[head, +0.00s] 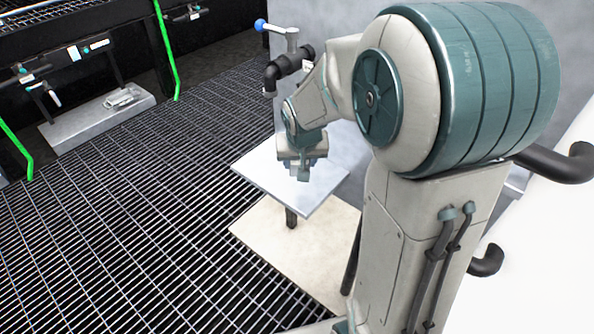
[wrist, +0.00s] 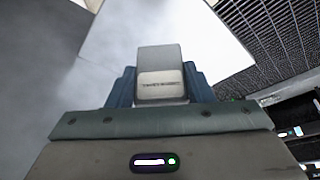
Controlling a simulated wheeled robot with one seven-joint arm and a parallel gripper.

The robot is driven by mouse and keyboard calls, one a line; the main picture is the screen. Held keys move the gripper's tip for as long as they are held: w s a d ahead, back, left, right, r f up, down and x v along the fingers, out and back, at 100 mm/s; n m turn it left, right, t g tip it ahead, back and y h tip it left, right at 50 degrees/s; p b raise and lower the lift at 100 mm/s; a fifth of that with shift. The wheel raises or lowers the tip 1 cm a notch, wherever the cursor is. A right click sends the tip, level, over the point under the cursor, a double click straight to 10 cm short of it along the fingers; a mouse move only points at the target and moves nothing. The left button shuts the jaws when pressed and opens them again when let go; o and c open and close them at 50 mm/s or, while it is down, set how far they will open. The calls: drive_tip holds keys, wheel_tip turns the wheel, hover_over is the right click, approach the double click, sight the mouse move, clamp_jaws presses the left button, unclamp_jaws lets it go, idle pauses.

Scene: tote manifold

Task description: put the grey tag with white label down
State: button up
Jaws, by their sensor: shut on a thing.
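In the wrist view my gripper (wrist: 160,90) is shut on the grey tag (wrist: 159,58). The tag's white label (wrist: 161,86) with a line of dark print faces the camera between the two blue fingers. In the head view my gripper (head: 303,172) points down over a small pale table (head: 270,178), close to its top. The tag itself is hard to make out there. I cannot tell whether it touches the tabletop.
A pipe with a blue-knobbed valve lever (head: 262,25) stands behind the table. A grey wall (head: 345,150) is close on the right. Dark grating floor (head: 130,230) is open to the left. Further left is a low grey platform (head: 95,125) with a small item on it.

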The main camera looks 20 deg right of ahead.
drive_tip(key=shift+w+f, duration=0.35)
drive_tip(key=shift+w, duration=0.1)
drive_tip(key=shift+f+b, duration=0.95)
drive_tip(key=shift+f, duration=0.9)
drive_tip(key=shift+f, duration=0.1)
drive_tip(key=shift+f, duration=0.15)
drive_tip(key=o, duration=0.9)
drive_tip(key=shift+o, duration=0.2)
